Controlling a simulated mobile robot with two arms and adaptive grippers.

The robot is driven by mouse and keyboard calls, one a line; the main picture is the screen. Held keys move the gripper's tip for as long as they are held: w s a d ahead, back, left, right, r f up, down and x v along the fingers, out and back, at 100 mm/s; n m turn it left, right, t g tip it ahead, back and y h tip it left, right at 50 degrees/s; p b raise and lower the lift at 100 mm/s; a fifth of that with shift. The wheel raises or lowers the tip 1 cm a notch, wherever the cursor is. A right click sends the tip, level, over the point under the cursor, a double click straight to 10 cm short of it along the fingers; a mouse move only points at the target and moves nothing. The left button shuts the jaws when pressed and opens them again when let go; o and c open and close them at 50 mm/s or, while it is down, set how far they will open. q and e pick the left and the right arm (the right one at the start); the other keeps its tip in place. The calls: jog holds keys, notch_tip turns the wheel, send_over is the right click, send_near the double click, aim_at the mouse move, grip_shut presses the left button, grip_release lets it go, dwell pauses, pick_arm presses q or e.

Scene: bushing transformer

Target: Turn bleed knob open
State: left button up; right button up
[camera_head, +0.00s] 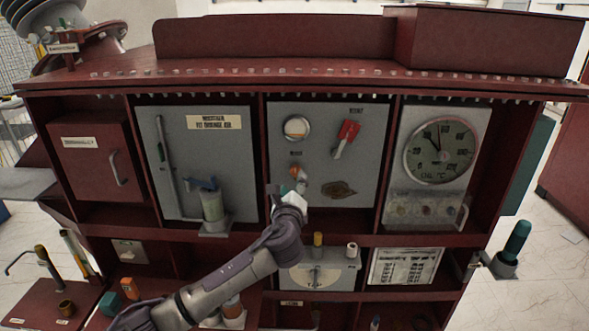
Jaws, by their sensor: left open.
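My left arm comes in from the lower left. Its gripper (299,180) is open in front of the grey middle panel (328,102). A small orange-brown part, which may be the bleed knob, shows at the gripper's tip and is partly covered by it. I cannot tell whether the fingers touch it or are around it. Above it on the same panel is a round white dial (297,128). To the right of the dial is a tilted red lever (346,138). My right gripper is not in view.
A large round gauge (440,150) is on the right panel. A brown patch (339,189) is low on the middle panel. A pump-like cylinder (213,205) stands to the left. Below the gripper are a yellow-topped fitting (318,241) and a pale fitting (352,250).

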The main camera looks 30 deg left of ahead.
aim_at(295, 172)
pick_arm(q)
jog(key=p+x, duration=0.1)
jog(key=x, duration=0.5)
jog(key=shift+c, duration=0.4)
grip_shut()
